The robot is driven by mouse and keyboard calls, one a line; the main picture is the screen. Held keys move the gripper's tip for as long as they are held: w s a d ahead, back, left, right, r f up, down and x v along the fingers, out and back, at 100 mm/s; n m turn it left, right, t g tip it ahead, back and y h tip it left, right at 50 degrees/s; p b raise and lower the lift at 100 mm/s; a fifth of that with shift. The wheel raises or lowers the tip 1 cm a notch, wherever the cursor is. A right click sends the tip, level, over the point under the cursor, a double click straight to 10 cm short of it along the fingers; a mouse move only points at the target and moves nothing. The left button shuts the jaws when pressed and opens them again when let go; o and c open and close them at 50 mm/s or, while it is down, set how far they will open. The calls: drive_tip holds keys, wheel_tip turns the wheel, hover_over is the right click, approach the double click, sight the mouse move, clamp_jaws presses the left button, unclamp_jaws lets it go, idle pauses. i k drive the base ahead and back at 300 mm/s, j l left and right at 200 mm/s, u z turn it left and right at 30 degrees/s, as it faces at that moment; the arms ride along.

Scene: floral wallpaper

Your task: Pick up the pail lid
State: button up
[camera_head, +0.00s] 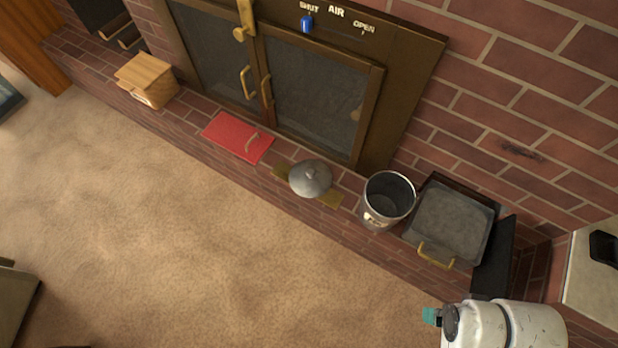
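The pail lid (308,183) is a round, domed grey metal lid with a small knob on top. It lies on a flat brownish-yellow strip on the brick hearth, in the middle of the view. The metal pail (373,221) stands upright and open to the right of the lid, apart from it, and looks empty. White links of my arm, with a dark round cap and a small teal piece, show at the bottom right, well away from the lid. No gripper fingers can be made out.
A grey pan (452,219) with a brass handle stands right of the pail. The fireplace doors (306,97) are behind. Carpet (190,230) in front is largely clear.

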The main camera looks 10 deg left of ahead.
sight(309, 178)
drive_tip(key=i+l+u, duration=0.35)
drive_tip(key=i+u, duration=0.15)
drive_tip(key=i+l+u, duration=0.5)
drive_tip(key=i+l, duration=0.15)
